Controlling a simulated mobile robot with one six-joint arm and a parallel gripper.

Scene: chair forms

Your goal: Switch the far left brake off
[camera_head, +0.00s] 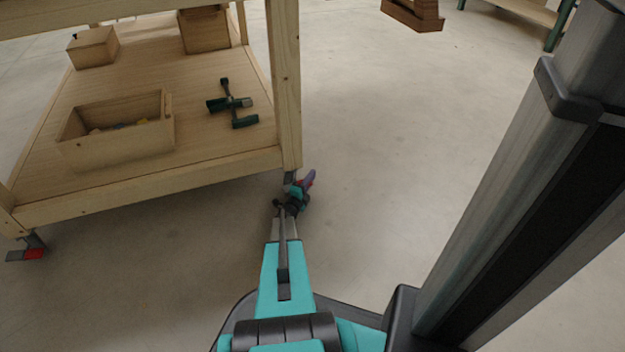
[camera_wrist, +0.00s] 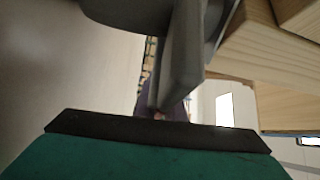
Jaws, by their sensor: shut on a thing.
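The wooden workbench (camera_head: 150,187) stands on casters. The caster (camera_head: 290,176) at its near right corner, in the head view, is mostly hidden behind my gripper (camera_head: 298,193). My gripper is low, right at this caster, and shut on what looks like its brake; a small red part shows there beside a purple part. In the wrist view a grey metal piece (camera_wrist: 180,60) stands close in front of the dark finger edge (camera_wrist: 160,132), and the contact itself is hidden. The near left caster (camera_head: 35,243) shows a red pedal (camera_head: 34,254) and a grey one.
On the lower shelf are an open wooden box (camera_head: 118,147), a dark green clamp (camera_head: 232,104) and smaller boxes at the back. The bench leg (camera_head: 286,80) rises just above my gripper.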

